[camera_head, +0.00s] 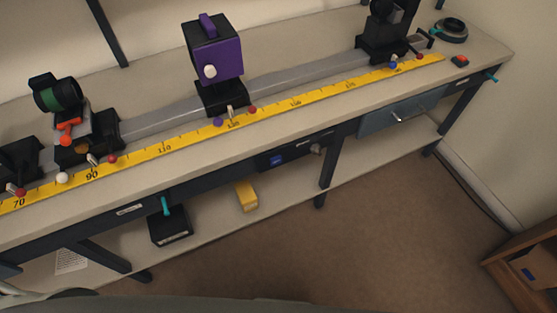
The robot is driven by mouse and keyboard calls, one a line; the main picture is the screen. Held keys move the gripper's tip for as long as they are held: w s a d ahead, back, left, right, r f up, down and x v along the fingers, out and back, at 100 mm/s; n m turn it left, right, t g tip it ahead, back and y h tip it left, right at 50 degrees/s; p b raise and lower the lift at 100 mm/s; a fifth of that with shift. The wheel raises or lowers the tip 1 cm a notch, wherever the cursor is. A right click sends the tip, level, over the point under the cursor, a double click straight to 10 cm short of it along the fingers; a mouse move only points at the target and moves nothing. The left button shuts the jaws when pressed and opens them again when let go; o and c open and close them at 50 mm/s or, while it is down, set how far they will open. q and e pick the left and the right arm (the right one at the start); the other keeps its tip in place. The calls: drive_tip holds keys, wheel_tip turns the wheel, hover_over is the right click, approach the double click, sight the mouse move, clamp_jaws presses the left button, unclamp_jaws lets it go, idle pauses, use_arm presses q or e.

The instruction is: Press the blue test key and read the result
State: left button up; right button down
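A small blue rectangle, possibly the blue test key (277,160), sits on a dark panel (295,153) under the bench's front edge. It is too small to read any marking on it or tell whether it is pressed. A round metallic part (317,149) sits at the panel's right end. No readable result shows. Neither of my grippers is in view.
A long bench (330,115) carries a rail with a yellow scale (190,138), a green-ringed lens (56,93), a purple box (215,57) and a black unit (383,38). A black box (170,225) and a yellow block (246,196) lie below. The carpet in front is clear.

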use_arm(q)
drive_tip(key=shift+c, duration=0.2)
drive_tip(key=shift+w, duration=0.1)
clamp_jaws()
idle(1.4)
